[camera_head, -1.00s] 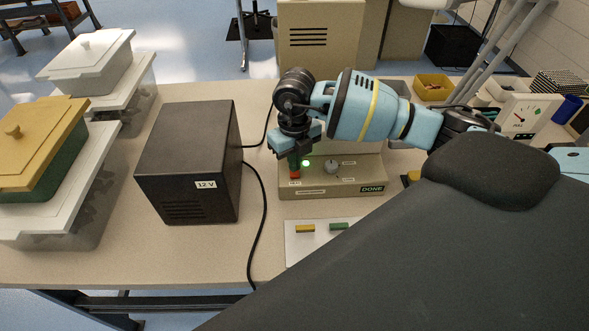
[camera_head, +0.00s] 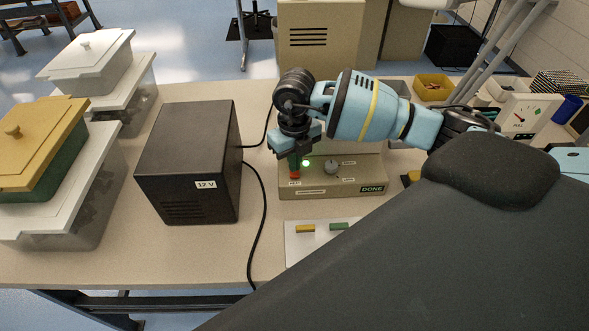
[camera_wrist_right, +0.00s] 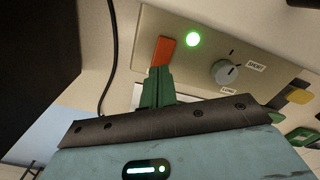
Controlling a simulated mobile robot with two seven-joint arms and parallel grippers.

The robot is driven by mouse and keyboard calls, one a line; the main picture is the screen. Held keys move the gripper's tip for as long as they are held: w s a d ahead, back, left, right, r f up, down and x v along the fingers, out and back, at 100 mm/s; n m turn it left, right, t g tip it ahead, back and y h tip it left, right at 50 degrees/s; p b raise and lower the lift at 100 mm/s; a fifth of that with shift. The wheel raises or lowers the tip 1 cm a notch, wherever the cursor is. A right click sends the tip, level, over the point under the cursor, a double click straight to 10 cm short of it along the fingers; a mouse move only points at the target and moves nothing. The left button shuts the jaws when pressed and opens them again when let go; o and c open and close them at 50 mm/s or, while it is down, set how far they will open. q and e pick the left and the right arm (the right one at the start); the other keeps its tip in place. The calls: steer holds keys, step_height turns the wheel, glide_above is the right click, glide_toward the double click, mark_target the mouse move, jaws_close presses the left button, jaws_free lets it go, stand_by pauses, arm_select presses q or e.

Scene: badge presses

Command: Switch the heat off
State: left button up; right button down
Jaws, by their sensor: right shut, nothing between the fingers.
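The badge press (camera_head: 340,189) is a beige unit on the table with a front panel. An orange-red rocker switch (camera_head: 295,174) sits at the panel's left; the right wrist view shows it too (camera_wrist_right: 162,52). A lit green lamp (camera_wrist_right: 193,39) is beside the switch, and a grey knob (camera_wrist_right: 225,72) marked SHORT and LONG is to its right. My right gripper (camera_head: 294,164) is shut and empty, its green fingertips (camera_wrist_right: 158,72) at the lower end of the switch, seemingly touching it. The switch's label is partly hidden. My left gripper is not in view.
A black 12 V box (camera_head: 188,165) with cables stands left of the press. A white card (camera_head: 305,250) with yellow and green pieces lies in front. Lidded bins (camera_head: 88,215) fill the left. A dial meter (camera_head: 522,118) and yellow bin (camera_head: 433,86) are at right.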

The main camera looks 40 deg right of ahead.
mark_target(295, 174)
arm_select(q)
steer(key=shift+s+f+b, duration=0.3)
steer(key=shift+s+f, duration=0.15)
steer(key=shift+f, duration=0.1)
arm_select(e)
steer(key=shift+f, duration=1.1)
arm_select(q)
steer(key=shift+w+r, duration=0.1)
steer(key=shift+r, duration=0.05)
arm_select(e)
steer(key=shift+r, duration=0.15)
steer(key=shift+r+p, duration=0.5)
steer(key=shift+r, duration=0.35)
steer(key=shift+r+p, duration=1.15)
steer(key=shift+r, duration=1.5)
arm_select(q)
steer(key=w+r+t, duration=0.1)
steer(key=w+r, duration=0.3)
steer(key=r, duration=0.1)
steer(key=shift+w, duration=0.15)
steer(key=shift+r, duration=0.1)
arm_select(e)
steer(key=shift+f, duration=0.1)
